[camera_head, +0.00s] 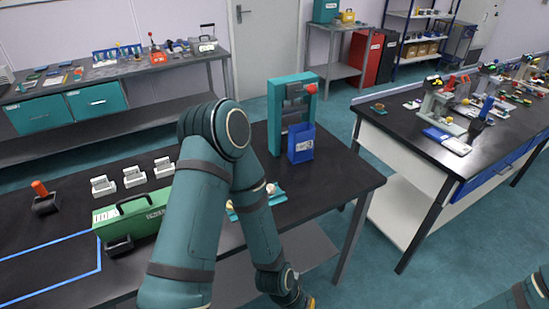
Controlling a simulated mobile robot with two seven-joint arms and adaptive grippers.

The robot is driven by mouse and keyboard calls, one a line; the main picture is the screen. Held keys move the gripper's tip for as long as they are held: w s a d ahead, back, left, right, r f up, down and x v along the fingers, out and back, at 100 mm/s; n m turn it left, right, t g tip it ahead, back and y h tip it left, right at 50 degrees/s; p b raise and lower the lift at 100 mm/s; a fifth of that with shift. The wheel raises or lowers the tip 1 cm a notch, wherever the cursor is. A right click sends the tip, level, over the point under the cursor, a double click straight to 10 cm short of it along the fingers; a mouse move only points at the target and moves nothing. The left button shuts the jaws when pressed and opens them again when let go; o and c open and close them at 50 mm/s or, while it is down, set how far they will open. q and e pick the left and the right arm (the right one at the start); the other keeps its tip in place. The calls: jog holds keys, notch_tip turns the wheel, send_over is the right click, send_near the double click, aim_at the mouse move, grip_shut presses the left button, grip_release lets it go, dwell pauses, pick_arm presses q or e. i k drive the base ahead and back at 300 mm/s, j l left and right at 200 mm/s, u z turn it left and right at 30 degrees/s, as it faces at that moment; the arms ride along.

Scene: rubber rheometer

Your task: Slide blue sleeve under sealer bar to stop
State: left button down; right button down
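The blue sleeve (301,145) stands upright at the front right of the teal sealer frame (275,112), on the dark bench. It has a white label and covers part of the frame's lower opening. The sealer has a red knob at its top right and a grey part across its upper opening. I cannot tell whether the sleeve touches the bar or a stop. One of my arms crosses the middle of the view and bends down past the bench's front edge. My other arm shows only at the bottom right corner.
A green case (135,218) with a black handle lies on the bench, left of my arm. Several small white blocks (133,177) stand behind it. A small teal tray (277,197) lies in front of the sealer. A second bench (400,122) stands at right across a gap.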

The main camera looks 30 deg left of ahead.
aim_at(301, 136)
jog(key=u, duration=0.5)
jog(key=l+u, duration=0.15)
jog(key=u, duration=0.3)
jog(key=i+l+u, duration=0.1)
jog(key=u, duration=0.4)
jog(key=l+u, duration=0.45)
jog(key=k+l+u, duration=0.1)
jog(key=l+u, duration=0.25)
jog(key=u, duration=0.15)
jog(key=k+l+u, duration=0.15)
jog(key=l, duration=0.15)
jog(key=l+u, duration=0.15)
jog(key=l, duration=0.15)
jog(key=k+l+u, duration=0.15)
jog(key=k+l, duration=0.05)
jog(key=l, duration=0.1)
